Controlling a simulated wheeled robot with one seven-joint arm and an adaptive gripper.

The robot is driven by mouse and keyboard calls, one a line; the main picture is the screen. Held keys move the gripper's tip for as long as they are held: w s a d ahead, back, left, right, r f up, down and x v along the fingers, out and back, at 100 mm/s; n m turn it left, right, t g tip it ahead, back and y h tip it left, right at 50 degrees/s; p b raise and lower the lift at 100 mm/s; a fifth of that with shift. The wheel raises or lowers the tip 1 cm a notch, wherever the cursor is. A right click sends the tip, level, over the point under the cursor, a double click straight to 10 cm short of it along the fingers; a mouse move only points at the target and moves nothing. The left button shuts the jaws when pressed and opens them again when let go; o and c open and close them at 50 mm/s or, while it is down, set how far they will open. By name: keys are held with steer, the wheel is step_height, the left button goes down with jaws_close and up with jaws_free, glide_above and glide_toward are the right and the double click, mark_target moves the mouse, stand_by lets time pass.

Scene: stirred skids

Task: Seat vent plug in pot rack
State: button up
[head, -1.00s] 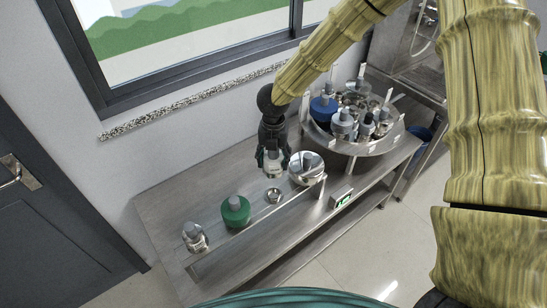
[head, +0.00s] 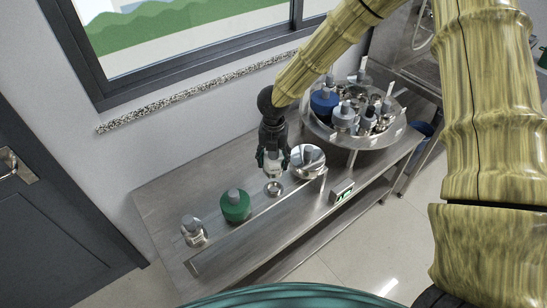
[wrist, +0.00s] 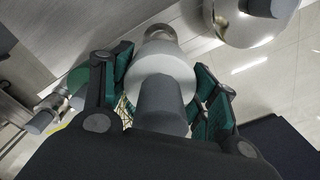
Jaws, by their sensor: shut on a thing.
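My gripper (head: 273,160) is shut on the vent plug, a pale grey-white piece (head: 273,166) with a darker grey knob. In the wrist view the plug's knob (wrist: 161,105) stands between the green-padded fingers, with its wide white collar (wrist: 160,68) beyond. A small round steel cup (head: 274,188) stands on the bench in a row of pots, just under the held plug. The cup's shiny rim also shows past the collar in the wrist view (wrist: 160,32). The plug's lower end is hidden, so I cannot tell whether it touches the cup.
A wide steel pot with a grey knob (head: 309,160) stands close right of the gripper. A green pot (head: 235,206) and a steel pot (head: 192,232) stand to the left. A round tray (head: 390,131) with several plugged pots is at the right end. The bench's back left (head: 190,185) is clear.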

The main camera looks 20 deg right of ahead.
steer(key=shift+w+f+b, duration=0.1)
steer(key=shift+f+b, duration=1.85)
steer(key=shift+f, duration=1.6)
steer(key=shift+f, duration=0.5)
steer(key=shift+f+b, duration=0.9)
steer(key=shift+f, duration=0.2)
steer(key=shift+f, duration=0.2)
steer(key=o, duration=1.2)
steer(key=shift+r, duration=0.1)
step_height(320, 180, up, 12)
steer(key=shift+f, duration=0.1)
